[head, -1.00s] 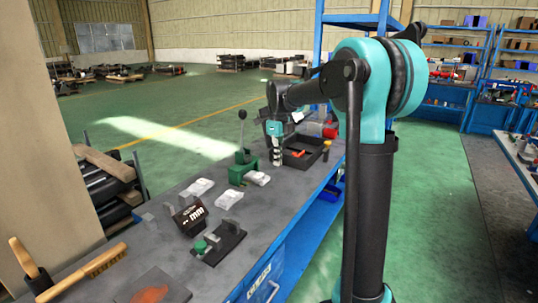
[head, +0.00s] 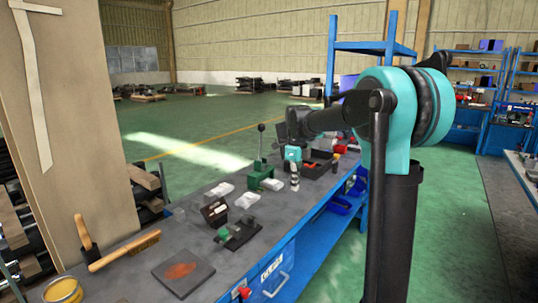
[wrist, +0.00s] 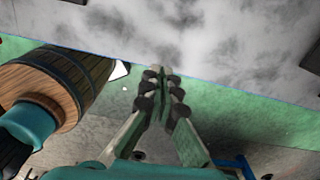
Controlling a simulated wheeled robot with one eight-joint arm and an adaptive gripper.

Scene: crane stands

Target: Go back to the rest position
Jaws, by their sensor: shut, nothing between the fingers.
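My gripper (head: 294,184) hangs above the grey workbench (head: 165,238) at the end of my outstretched arm, in the head view. It is small there, between the green lever press (head: 260,179) and the black tray (head: 318,172). In the wrist view my gripper (wrist: 163,76) has its fingers together at the tips, with nothing seen between them. I cannot tell its exact height over the bench.
White packets (head: 247,200), a small dark display (head: 215,211), a dark fixture (head: 240,235) and a wooden-handled brush (head: 125,250) lie on the bench. A blue rack (head: 372,48) stands behind. Green floor to the right is open. The wrist view shows a brown wood-like rounded thing (wrist: 70,78).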

